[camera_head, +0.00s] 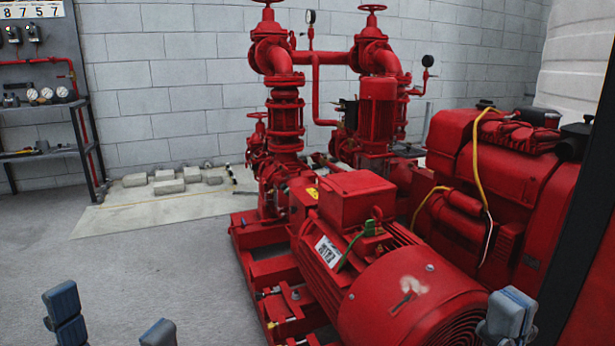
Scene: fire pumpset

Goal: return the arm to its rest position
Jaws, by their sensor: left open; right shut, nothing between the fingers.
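My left gripper (111,320) is at the lower left edge of the head view. Its two blue-grey fingertips stand wide apart with bare floor between them, so it is open and empty. My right gripper (508,314) is at the lower right, its fingertips together and nothing between them. It shows in front of the right end of the red motor (405,290); I cannot tell whether it touches it. Most of both arms is out of the frame.
The red pumpset stands on a red base frame (262,268), with upright pipes (285,120) and handwheels behind. A red engine (500,190) with yellow hoses is at the right. A rack with gauges (47,95) is at the far left. Grey floor (150,265) is clear at left.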

